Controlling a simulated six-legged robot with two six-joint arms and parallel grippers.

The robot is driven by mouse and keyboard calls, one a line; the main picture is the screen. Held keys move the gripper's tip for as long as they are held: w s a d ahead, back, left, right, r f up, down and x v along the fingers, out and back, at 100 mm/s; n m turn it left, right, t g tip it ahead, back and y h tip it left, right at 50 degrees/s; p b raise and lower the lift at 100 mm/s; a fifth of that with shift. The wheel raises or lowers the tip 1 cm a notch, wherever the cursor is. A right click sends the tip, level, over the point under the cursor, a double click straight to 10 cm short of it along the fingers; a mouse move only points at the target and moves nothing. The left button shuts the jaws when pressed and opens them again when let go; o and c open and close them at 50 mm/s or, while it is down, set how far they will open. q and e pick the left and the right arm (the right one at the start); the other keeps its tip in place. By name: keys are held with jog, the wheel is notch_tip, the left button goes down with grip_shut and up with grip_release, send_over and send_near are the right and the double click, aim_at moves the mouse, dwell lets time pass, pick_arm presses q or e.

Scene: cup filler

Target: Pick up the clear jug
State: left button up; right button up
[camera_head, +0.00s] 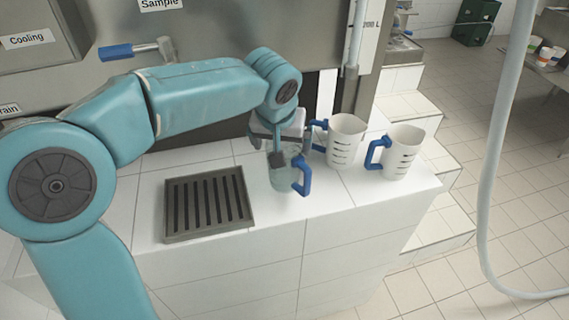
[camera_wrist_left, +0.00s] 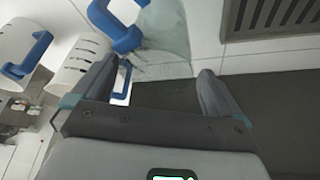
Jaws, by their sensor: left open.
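The clear jug (camera_head: 283,180) with a blue handle stands upright on the white tiled counter, right of the drain grate. My left gripper (camera_head: 278,150) is at the jug's upper part and hides some of it. In the left wrist view the clear jug (camera_wrist_left: 168,40) lies ahead of the gap between the spread fingers of my left gripper (camera_wrist_left: 156,80). Its blue handle is at the upper left there, close to the left finger. The gripper is open and holds nothing; I cannot tell whether a finger touches the jug. My right gripper is not in view.
Two white jugs with blue handles, one nearer (camera_head: 345,142) and one farther right (camera_head: 401,153), stand close by on the counter. The dark drain grate (camera_head: 170,215) is at the left. A steel machine wall (camera_head: 225,35) rises behind. A pale hose (camera_head: 488,190) hangs at the right.

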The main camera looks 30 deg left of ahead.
aim_at(291, 171)
pick_arm(q)
jog(key=x, duration=0.5)
jog(key=shift+d+f, duration=0.1)
jog(key=shift+f, duration=0.1)
jog(key=shift+w, duration=0.1)
jog(key=c, duration=0.7)
